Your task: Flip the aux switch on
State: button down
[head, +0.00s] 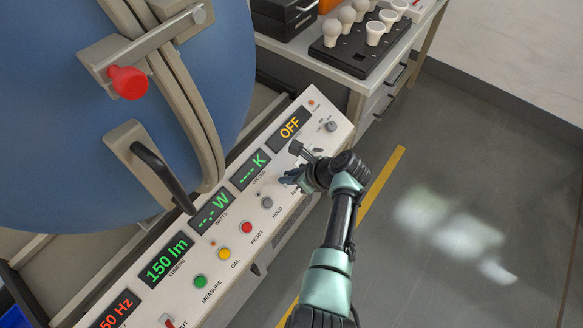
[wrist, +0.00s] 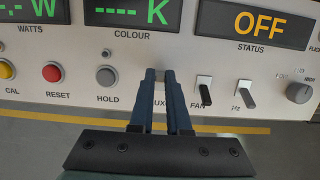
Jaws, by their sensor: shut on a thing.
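The control panel (wrist: 130,55) of the blue sphere machine fills the wrist view. My gripper (wrist: 160,74) is at the panel, over the place labelled AUX, with its two dark fingers close together. The aux switch itself is hidden by the fingers, so its position cannot be read. The AUX label is partly covered. The fan switch (wrist: 205,90) stands just right of the fingers. The status display (wrist: 262,23) reads OFF.
Another toggle switch (wrist: 244,94) and a grey knob (wrist: 299,92) lie further right. The grey hold button (wrist: 106,76) and red reset button (wrist: 52,73) are left. A bench with bulbs in a black tray (head: 345,62) stands behind. The floor at right is clear.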

jog(key=shift+w+a+r+g+h+p, duration=0.1)
jog(key=shift+w+a+g+h+p, duration=0.15)
jog(key=shift+g+h+p, duration=0.45)
jog(key=c, duration=0.9)
grip_release()
jog(key=p+v, duration=0.4)
jog(key=v, duration=0.8)
jog(key=shift+s+r, duration=0.15)
jog(key=shift+r, duration=0.25)
